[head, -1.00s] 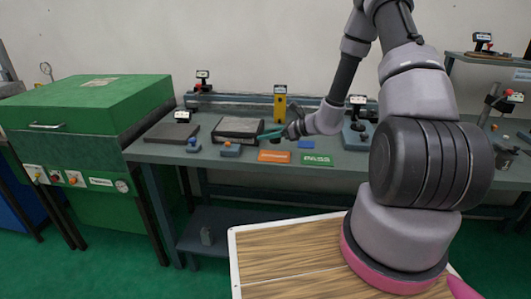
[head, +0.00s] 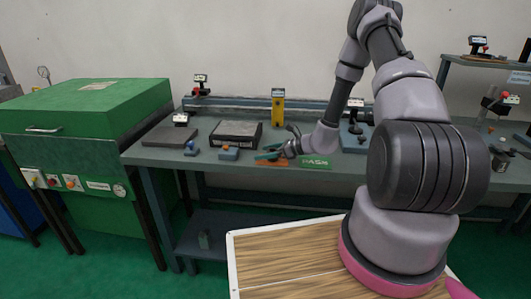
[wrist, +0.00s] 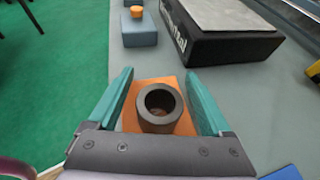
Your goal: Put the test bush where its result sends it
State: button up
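The test bush, a dark grey hollow cylinder (wrist: 160,108), stands upright on the orange plate (wrist: 132,118) in the wrist view. My gripper (wrist: 162,98) is open, with one teal finger on each side of the bush and visible gaps between. In the head view my gripper (head: 268,153) is low at the orange plate (head: 272,164) and partly covers it; the bush cannot be made out there. The green PASS plate (head: 316,162) lies just right of the orange plate.
A dark block with a light top (head: 236,133) and a small blue-grey block with an orange knob (head: 229,153) stand left of my gripper. A yellow post (head: 278,105) stands behind. The green cabinet (head: 85,110) is at far left.

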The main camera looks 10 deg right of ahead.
jog(key=shift+r, duration=0.15)
jog(key=v, duration=1.2)
jog(key=s+a+r+n+g+h, duration=0.1)
jog(key=s+a+r+n+g, duration=0.2)
jog(key=r, duration=0.4)
jog(key=s+a+r+n, duration=0.1)
jog(key=s+r+n, duration=0.2)
jog(key=r+n, duration=0.3)
jog(key=s+a+r+n+g+h, duration=0.1)
jog(key=s+a+r+n+g, duration=0.15)
jog(key=r, duration=0.55)
jog(key=s+d+r+n+t+h, duration=0.2)
jog(key=s+r+n+h, duration=0.1)
jog(key=s+r, duration=0.5)
jog(key=s+d+r+n+t+h, duration=0.3)
jog(key=s+r+n+h, duration=0.1)
jog(key=s+r+n, duration=0.2)
jog(key=v, duration=0.2)
jog(key=shift+s+r, duration=0.2)
jog(key=shift+s, duration=0.1)
jog(key=shift+d, duration=0.1)
